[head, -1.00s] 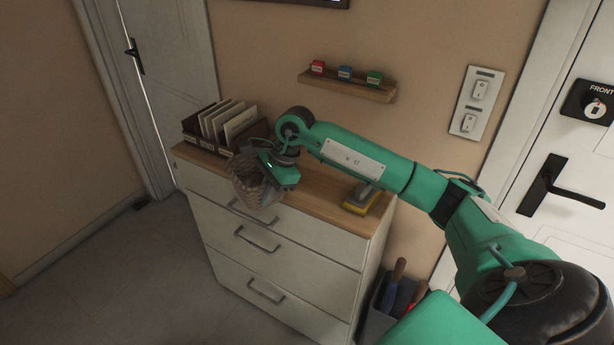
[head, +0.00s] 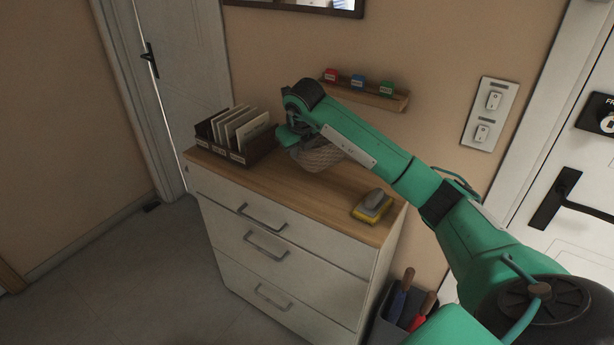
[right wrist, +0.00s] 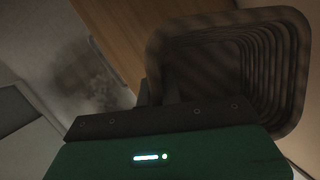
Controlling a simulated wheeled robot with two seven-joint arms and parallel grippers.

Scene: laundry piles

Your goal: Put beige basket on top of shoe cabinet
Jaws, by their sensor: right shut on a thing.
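The beige woven basket (head: 318,155) is over the wooden top of the white shoe cabinet (head: 281,202), between the letter organizer and the brush, partly hidden by my right arm. In the right wrist view the open basket (right wrist: 232,62) shows its ribbed inside. My right gripper (head: 292,135) is shut on the basket's rim; its dark fingers (right wrist: 160,98) meet the near edge in the wrist view. I cannot tell whether the basket's base touches the cabinet top. My left gripper is not in view.
A dark organizer with envelopes (head: 236,135) stands on the cabinet's left end. A grey and yellow brush (head: 372,206) lies near its right end. A small wall shelf (head: 365,93) with colored blocks hangs behind. A grey bin with handled tools (head: 400,312) stands right of the cabinet.

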